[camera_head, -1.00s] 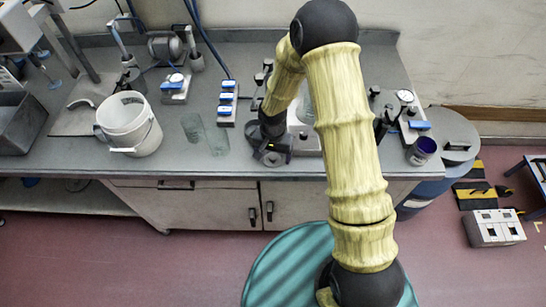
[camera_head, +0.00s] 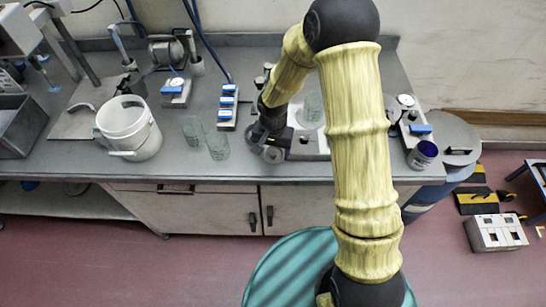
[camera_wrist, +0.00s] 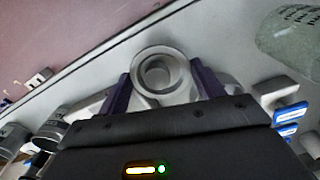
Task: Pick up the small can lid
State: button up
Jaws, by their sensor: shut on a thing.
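The small can lid (camera_wrist: 160,72) is a round, pale grey ring with a raised rim and a recessed centre. It sits between the two dark purple fingers of my gripper (camera_wrist: 161,88) in the wrist view. The gripper is shut on it. In the head view my gripper (camera_head: 272,146) is over the front part of the grey bench, with the lid (camera_head: 273,155) showing as a small grey disc at its tip. I cannot tell how much gap there is between the lid and the bench top.
Clear glasses (camera_head: 217,145) stand left of my gripper, with a white bucket (camera_head: 128,133) farther left. A blue-switched strip (camera_head: 228,107) lies behind them. Another glass (camera_head: 313,107) stands on a plate to the right.

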aim_at(273, 151)
notch_tip(273, 151, up, 6)
jog(key=shift+f, duration=0.2)
jog(key=shift+s+a+f, duration=0.1)
dwell(0.6)
